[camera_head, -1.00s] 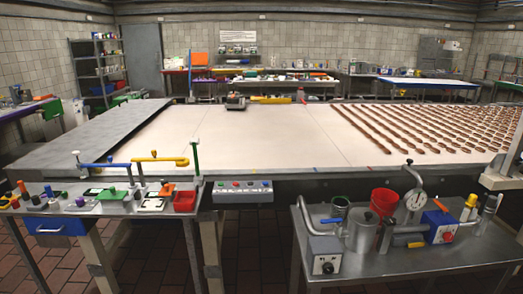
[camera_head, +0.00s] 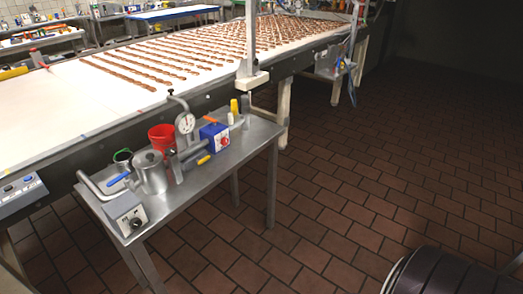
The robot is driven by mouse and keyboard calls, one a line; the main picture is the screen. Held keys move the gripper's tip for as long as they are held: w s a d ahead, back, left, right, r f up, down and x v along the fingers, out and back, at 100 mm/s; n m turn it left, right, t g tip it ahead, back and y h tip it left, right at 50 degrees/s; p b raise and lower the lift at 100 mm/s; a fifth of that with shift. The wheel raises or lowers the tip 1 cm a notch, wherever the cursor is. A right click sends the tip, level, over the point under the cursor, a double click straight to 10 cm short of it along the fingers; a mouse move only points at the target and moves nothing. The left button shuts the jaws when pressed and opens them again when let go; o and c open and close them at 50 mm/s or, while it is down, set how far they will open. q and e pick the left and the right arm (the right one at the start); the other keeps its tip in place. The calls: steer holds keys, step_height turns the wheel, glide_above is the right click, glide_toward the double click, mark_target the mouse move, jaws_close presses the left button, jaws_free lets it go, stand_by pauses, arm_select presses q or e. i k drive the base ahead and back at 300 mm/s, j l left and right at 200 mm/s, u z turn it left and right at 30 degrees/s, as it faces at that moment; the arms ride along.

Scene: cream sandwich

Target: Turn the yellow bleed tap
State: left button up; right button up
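I cannot clearly make out a yellow bleed tap in this view. A small metal table (camera_head: 190,190) carries a bent metal pipe (camera_head: 95,186), a lidded metal pot (camera_head: 150,172) with a blue handle (camera_head: 117,179), and a round white gauge (camera_head: 186,123) on a stand. A yellow-topped upright item (camera_head: 234,106) stands at the table's back right. Neither of my grippers is in view.
A long conveyor (camera_head: 120,92) with rows of brown bars runs behind the table. A grey box with a black knob (camera_head: 126,213) sits at the table's near corner. A dark ribbed drum-like thing (camera_head: 445,275) is at lower right. Tiled floor (camera_head: 340,190) is clear between.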

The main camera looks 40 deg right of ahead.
mark_target(198, 162)
steer(key=z, duration=0.8)
steer(key=i+l+u, duration=0.1)
steer(key=u, duration=0.35)
steer(key=l+u, duration=0.1)
steer(key=u, duration=0.35)
steer(key=i+l+u, duration=0.1)
steer(key=u, duration=0.35)
steer(key=l+u, duration=0.2)
steer(key=u, duration=0.25)
